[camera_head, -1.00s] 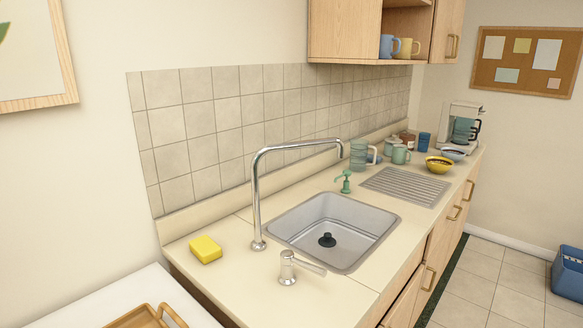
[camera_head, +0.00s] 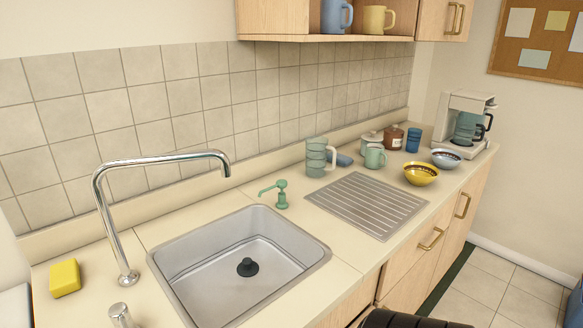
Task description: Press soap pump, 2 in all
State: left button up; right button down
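One green soap pump (camera_head: 281,196) stands upright on the counter behind the sink's back right corner, with its nozzle pointing left. A second green pump is not visible. Nothing touches the pump. A dark rounded part at the bottom edge, right of centre, seems to be mine, but I cannot make out a gripper in it. Neither gripper shows in the head view.
The steel sink (camera_head: 318,252) with a tall faucet (camera_head: 112,230) lies left of the pump. A drainboard (camera_head: 372,205) is to its right. A ribbed glass mug (camera_head: 316,158), bowls (camera_head: 421,174) and a coffee maker (camera_head: 463,125) stand farther back. A yellow sponge (camera_head: 65,278) lies left.

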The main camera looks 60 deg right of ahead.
aim_at(282, 184)
jog(key=k+l, duration=0.1)
jog(key=l, duration=0.25)
jog(key=k+l, duration=0.15)
jog(key=l, duration=0.25)
jog(key=k+l, duration=0.1)
jog(key=l, duration=0.25)
jog(key=k+l, duration=0.1)
jog(key=l, duration=0.3)
